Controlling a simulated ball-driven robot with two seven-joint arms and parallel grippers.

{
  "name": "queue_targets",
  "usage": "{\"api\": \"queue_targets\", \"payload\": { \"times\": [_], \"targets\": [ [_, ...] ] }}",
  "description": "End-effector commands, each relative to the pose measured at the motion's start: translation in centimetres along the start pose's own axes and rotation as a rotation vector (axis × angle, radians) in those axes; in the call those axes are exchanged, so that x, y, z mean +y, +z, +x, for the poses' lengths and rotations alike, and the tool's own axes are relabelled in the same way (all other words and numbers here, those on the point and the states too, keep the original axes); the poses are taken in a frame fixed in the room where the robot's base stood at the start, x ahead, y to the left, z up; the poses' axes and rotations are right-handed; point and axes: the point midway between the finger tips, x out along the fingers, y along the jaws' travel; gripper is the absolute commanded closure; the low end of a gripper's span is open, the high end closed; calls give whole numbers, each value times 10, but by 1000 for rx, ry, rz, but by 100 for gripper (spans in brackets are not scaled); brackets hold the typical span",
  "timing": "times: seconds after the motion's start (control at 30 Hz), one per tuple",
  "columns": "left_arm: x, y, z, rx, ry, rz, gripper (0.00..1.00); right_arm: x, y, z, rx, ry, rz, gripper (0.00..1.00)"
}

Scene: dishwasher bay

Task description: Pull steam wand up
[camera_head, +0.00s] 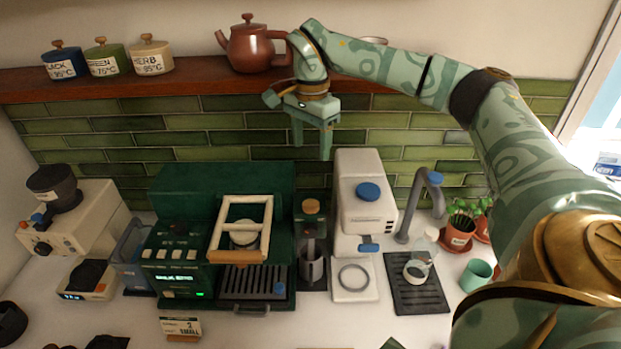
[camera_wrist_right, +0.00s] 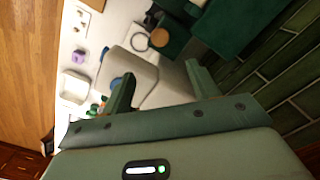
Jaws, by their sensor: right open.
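The espresso machine (camera_head: 222,190) is a dark green box on the counter, with a lit display and a drip grate. At its right side is a dark green unit with a wooden knob (camera_head: 310,206); a slim upright part below it looks like the steam wand (camera_head: 310,233). A metal pitcher (camera_head: 313,268) stands under it and hides the lower end. My right gripper (camera_head: 312,146) is open and empty, pointing down, high above and behind this unit in front of the tiles. It also shows open in the right wrist view (camera_wrist_right: 162,88). My left gripper is out of view.
A white machine with a blue knob (camera_head: 367,192) stands just right of the wand. A cream frame (camera_head: 240,226) sits on the machine's front. A brown teapot (camera_head: 253,48) is on the shelf (camera_head: 190,80) by my right wrist. A grey tap (camera_head: 416,200) is further right.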

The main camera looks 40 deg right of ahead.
Motion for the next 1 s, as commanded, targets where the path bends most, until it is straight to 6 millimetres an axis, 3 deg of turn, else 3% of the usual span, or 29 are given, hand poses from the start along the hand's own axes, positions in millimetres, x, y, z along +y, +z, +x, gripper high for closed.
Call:
{"api": "queue_targets", "payload": {
  "times": [0.13, 0.27, 0.7, 1.0],
  "targets": [
    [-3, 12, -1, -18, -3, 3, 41, 0, 0, 7, 0, 1, -1, 40],
    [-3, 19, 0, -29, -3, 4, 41, 1, 0, 28, -1, 4, -1, 40],
    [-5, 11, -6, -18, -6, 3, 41, 1, 1, 132, -2, 3, 1, 40],
    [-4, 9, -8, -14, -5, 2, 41, 0, 0, 162, -1, 0, 0, 40]
  ]
}}
